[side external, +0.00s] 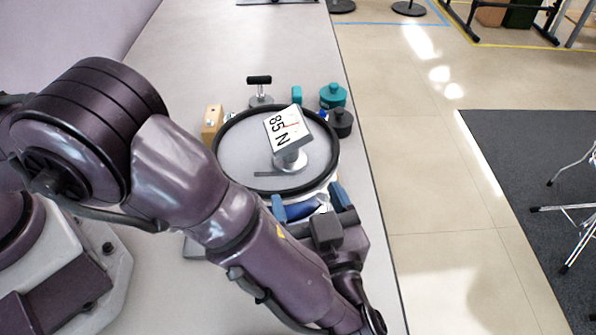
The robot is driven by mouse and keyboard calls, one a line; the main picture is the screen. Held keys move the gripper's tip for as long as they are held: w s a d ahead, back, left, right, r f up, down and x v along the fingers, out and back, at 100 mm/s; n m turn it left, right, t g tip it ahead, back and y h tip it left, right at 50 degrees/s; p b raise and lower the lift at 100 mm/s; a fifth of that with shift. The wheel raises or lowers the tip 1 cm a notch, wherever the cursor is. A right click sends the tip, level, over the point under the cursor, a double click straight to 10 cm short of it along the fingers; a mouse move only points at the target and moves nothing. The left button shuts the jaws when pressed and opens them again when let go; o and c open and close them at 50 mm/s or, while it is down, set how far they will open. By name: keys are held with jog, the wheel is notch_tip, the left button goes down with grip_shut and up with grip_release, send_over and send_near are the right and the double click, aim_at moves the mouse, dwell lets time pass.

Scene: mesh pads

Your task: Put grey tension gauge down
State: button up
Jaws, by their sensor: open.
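The grey tension gauge (290,159) stands on the mesh inside a round black-rimmed frame (222,150). Its tilted white face reads "85 N", with a red needle, and its round base appears to rest on the mesh. My gripper (309,204) is at the near edge of the frame, in front of the gauge. Its blue fingers are spread and nothing shows held between them. The gripper appears apart from the gauge. My arm and wrist hide part of the table in front of the frame.
A wooden block (212,123) stands left of the frame, and a black-handled tool (259,90) behind it. A teal knobbed weight (333,95) and a black one (342,122) stand at the right, near the table's edge. The table (215,55) is largely clear farther back.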

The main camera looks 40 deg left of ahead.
jog(key=shift+v, duration=1)
